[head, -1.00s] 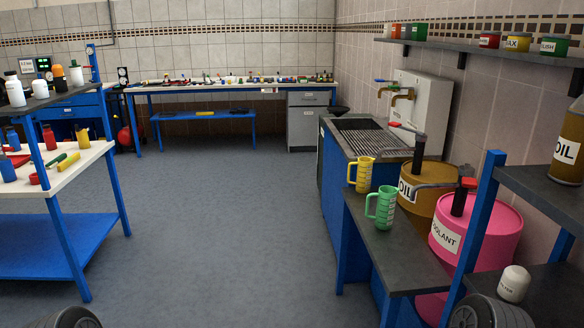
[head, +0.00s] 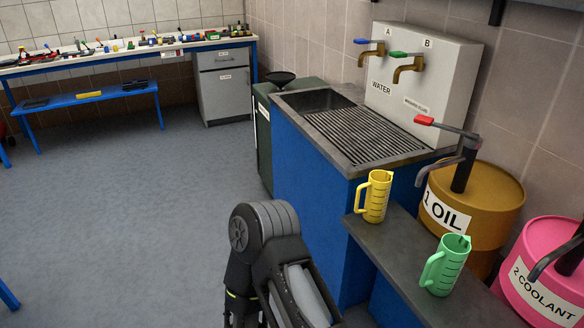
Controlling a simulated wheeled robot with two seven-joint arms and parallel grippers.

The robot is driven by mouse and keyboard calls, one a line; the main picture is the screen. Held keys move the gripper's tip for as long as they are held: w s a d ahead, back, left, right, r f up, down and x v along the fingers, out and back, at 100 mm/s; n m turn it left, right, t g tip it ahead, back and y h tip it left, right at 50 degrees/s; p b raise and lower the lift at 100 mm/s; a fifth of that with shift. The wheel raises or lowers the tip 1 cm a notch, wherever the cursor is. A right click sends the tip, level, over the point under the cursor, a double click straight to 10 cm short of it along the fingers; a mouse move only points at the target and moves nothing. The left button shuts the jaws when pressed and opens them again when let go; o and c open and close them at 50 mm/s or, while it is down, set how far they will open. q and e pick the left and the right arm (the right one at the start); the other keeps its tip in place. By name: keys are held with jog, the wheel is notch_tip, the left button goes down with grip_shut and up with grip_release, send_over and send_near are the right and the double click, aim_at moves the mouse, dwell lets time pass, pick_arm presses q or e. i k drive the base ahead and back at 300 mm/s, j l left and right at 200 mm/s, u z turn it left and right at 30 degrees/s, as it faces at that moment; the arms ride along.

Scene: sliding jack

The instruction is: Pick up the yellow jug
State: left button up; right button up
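A similar green jug (head: 447,264) stands nearer to me on the same shelf, to the right of the yellow one. One of my arms rises from the bottom edge, left of the shelf and below the yellow jug. Neither gripper's fingertips show, and nothing touches the yellow jug.
A blue sink unit (head: 312,205) with a grated top stands behind the yellow jug. An oil drum (head: 480,205) with a red-handled pump and a pink coolant drum (head: 545,245) stand at the right. The floor (head: 140,190) at the left is clear.

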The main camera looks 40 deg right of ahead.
aim_at(378, 186)
jog(key=i+z, duration=0.1)
jog(key=i, duration=0.95)
jog(key=z, duration=3.6)
